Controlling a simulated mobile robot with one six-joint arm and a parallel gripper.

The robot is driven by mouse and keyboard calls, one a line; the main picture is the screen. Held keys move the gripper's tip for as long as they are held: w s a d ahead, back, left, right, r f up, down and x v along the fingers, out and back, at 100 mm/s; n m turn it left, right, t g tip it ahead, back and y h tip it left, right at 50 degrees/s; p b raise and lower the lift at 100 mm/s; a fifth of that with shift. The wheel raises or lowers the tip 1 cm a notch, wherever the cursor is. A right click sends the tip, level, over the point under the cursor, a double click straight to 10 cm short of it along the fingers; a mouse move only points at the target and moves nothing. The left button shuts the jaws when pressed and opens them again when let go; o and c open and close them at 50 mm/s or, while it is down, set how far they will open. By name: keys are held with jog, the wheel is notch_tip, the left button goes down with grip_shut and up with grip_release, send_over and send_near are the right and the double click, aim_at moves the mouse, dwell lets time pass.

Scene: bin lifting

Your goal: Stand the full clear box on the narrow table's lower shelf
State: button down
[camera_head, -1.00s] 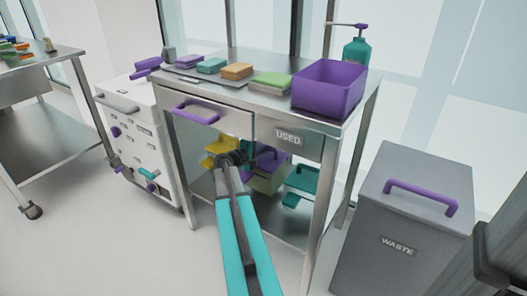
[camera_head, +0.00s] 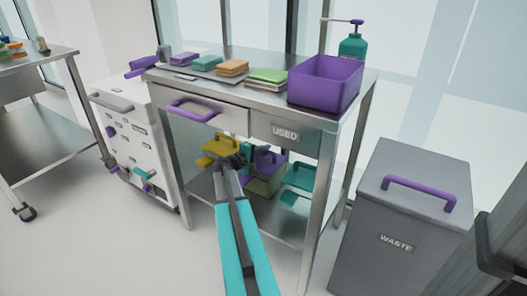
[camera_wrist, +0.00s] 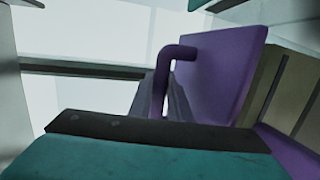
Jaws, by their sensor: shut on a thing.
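The narrow table (camera_head: 205,116) is steel with a drawer and a lower shelf (camera_head: 277,222). The clear box (camera_head: 263,187) looks greenish with a purple front and handle (camera_head: 268,159). It is upright within the lower shelf space, between a yellow and a teal item. I cannot tell whether its base touches the shelf. My gripper (camera_head: 236,160) reaches in under the drawer and is shut on the box's purple handle. In the wrist view the purple handle (camera_wrist: 160,85) and purple panel (camera_wrist: 222,72) are close, with the box side (camera_wrist: 285,85) at right. The fingertips are mostly hidden.
A yellow item (camera_head: 222,146) and a teal item (camera_head: 299,176) flank the box. A purple bin (camera_head: 326,86) and several sponges stand on the tabletop. A grey waste bin (camera_head: 400,220) stands right, a white cabinet (camera_head: 125,130) left. The table legs frame the opening.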

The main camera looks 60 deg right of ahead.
jog(key=shift+r, duration=0.1)
jog(key=c, duration=1.7)
grip_release()
jog(key=shift+o, duration=0.2)
jog(key=shift+a, duration=0.1)
jog(key=p+v, duration=0.2)
jog(key=v, duration=0.9)
jog(key=shift+a, duration=0.4)
jog(key=shift+w, duration=0.1)
